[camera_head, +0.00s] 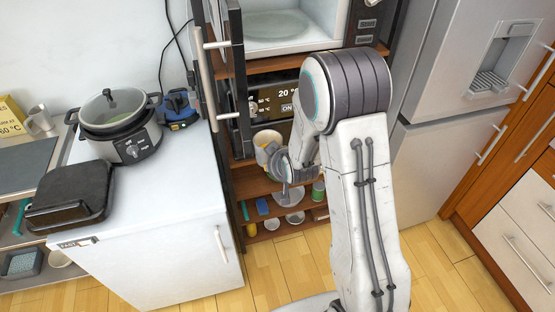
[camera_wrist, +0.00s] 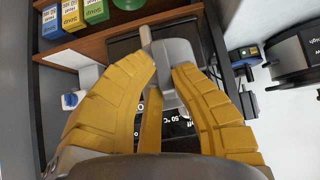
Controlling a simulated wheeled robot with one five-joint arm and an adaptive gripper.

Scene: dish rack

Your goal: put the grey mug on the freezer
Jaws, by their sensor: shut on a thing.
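The grey mug (camera_head: 266,137) is held in my gripper (camera_head: 270,152), in front of the shelf unit. In the wrist view the yellow fingers (camera_wrist: 165,75) close around the grey mug (camera_wrist: 178,52), with a stub like its handle at the far side. The fingers and arm hide part of it. The freezer (camera_head: 185,185), a white chest, stands to the left of my gripper, its front and right parts of the top bare.
A slow cooker (camera_head: 120,125), a black appliance (camera_head: 70,195) and a blue device (camera_head: 178,108) occupy the freezer's back and left. An open microwave door (camera_head: 238,75) stands near my arm. Another mug (camera_head: 40,119) is on the left counter. A tall fridge (camera_head: 435,130) is at right.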

